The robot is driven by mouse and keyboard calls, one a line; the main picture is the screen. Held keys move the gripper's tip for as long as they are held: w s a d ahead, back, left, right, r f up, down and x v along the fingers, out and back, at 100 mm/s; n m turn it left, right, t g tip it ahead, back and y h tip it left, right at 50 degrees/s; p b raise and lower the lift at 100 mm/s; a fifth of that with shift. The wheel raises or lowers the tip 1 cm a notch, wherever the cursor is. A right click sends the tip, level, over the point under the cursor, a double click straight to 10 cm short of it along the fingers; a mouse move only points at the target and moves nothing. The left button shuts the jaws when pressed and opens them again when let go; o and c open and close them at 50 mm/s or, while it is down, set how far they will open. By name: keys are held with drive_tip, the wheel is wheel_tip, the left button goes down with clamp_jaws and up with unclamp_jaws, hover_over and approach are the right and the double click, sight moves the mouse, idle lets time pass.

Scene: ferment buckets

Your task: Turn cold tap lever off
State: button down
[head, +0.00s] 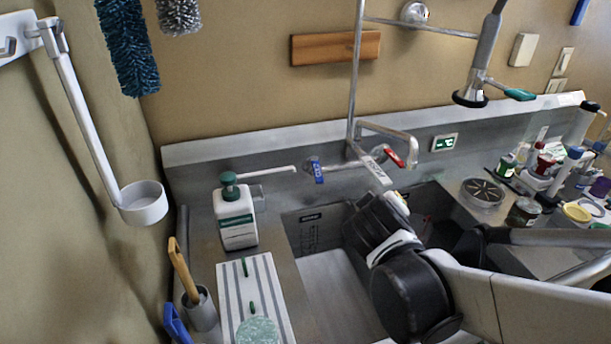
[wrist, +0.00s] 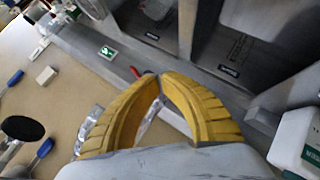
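The cold tap lever (head: 317,171) is blue and sits on the left side of the wall-mounted metal tap (head: 372,161) in the head view. The hot lever (head: 393,157) is red, to its right; a bit of red shows just beyond my fingertips in the wrist view (wrist: 135,71). My gripper (wrist: 161,77) has yellow ribbed fingers whose tips come together, with nothing seen held. Metal tap parts show behind and between the fingers. The blue lever cannot be made out in the wrist view. In the head view my dark arm links hide the fingers.
A soap bottle (head: 237,215) stands left of the sink (head: 335,290) and at the right of the wrist view (wrist: 300,142). A spray hose (head: 484,60) hangs at upper right. Several containers crowd the right counter. A striped board (head: 270,290) lies at front left.

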drive_tip(key=w+a+f+n+t+b, duration=0.1)
drive_tip(key=w+a+f+n+t, duration=0.3)
drive_tip(key=w+a, duration=0.45)
drive_tip(key=n+t+y+b, duration=0.1)
drive_tip(key=n+t, duration=0.3)
drive_tip(key=n, duration=0.2)
approach(317, 169)
drive_tip(key=s+a, duration=0.3)
drive_tip(key=s, duration=0.1)
drive_tip(key=w+d+b, duration=0.1)
drive_tip(key=w, duration=0.9)
drive_tip(key=shift+d+r, duration=0.2)
drive_tip(key=shift+r, duration=0.1)
